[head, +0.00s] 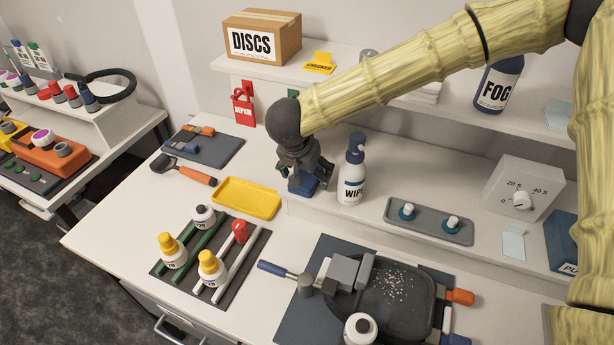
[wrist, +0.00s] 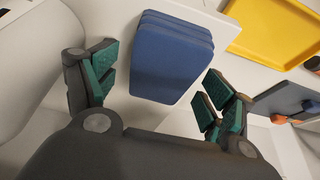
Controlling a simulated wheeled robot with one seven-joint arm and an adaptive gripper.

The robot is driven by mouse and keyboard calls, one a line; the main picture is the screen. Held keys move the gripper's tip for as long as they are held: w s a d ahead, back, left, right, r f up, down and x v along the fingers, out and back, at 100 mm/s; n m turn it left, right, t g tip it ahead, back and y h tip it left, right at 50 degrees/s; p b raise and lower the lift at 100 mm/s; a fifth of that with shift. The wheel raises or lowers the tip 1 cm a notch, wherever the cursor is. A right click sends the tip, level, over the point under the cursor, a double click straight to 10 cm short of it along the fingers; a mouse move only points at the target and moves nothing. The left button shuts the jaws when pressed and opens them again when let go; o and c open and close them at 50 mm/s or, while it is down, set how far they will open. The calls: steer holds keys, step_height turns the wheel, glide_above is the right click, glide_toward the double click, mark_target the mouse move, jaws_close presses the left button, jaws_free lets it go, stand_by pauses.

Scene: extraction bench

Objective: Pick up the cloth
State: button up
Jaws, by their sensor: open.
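The cloth is a folded blue stack with several layers, and it fills the upper middle of the wrist view (wrist: 172,55). In the head view only parts of the blue cloth (head: 300,190) show beneath my gripper, at the bench's raised rear ledge. My gripper (head: 308,176) points down over it. In the wrist view my gripper (wrist: 160,92) is open, with green-padded fingers on both sides of the cloth. Gaps show between the pads and the cloth, and nothing is held. The fingers hide part of the cloth in the head view.
A white WIPE bottle (head: 351,188) stands close to the right of my gripper. A yellow tray (head: 272,203) lies to the left. A rack with several small bottles (head: 173,254) and a dark pan (head: 395,300) stand in front. A grey tray (head: 428,226) lies further right.

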mark_target(307, 173)
steer(key=shift+c, duration=0.2)
steer(key=c, duration=1.1)
steer(key=shift+b, duration=0.9)
step_height(307, 173, up, 4)
steer(key=shift+f, duration=0.2)
steer(key=s+b, duration=0.1)
steer(key=s, duration=0.4)
steer(key=s+r+b, duration=0.1)
steer(key=s, duration=0.4)
steer(key=s+d+b, duration=0.1)
steer(key=s, duration=0.5)
steer(key=shift+r+b, duration=0.4)
